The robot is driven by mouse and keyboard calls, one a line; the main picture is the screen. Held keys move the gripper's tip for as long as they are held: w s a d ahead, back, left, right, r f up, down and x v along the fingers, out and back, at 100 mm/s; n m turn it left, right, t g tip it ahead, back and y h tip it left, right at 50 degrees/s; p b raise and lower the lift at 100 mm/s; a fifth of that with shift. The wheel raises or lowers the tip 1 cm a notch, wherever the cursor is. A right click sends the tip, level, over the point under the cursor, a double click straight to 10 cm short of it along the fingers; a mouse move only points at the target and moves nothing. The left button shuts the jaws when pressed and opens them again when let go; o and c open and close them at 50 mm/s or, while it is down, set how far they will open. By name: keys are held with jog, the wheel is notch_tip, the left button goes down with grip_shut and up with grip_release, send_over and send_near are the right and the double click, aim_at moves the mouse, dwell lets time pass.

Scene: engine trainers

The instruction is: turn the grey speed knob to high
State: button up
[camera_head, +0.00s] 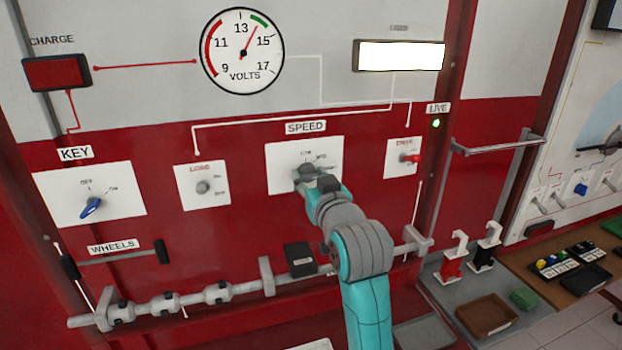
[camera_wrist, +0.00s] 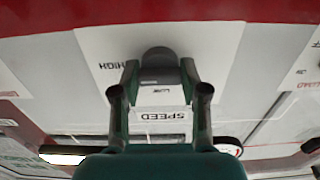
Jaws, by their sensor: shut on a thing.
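The grey speed knob (camera_head: 304,171) sits on a white plate under the SPEED label on the red panel. It also shows in the wrist view (camera_wrist: 159,54), where the picture is upside down. My gripper (camera_head: 316,180) reaches the knob from the front and covers part of it. In the wrist view my gripper (camera_wrist: 159,72) has its two fingers on either side of the knob, shut on it. The LOW mark shows between the fingers, and the HIGH mark lies left of the knob there. I cannot tell which mark the knob points to.
A volt gauge (camera_head: 242,51) above has its needle between 13 and 15. A LOAD knob (camera_head: 203,187) is to the left and a red DRIVE switch (camera_head: 409,158) to the right. A grey shaft (camera_head: 190,299) runs along the panel below. A green LIVE lamp (camera_head: 436,124) is lit.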

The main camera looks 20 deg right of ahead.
dwell(0.4)
jog(key=o, duration=1.2)
jog(key=shift+c, duration=0.2)
jog(key=s, duration=1.2)
jog(key=shift+f, duration=0.1)
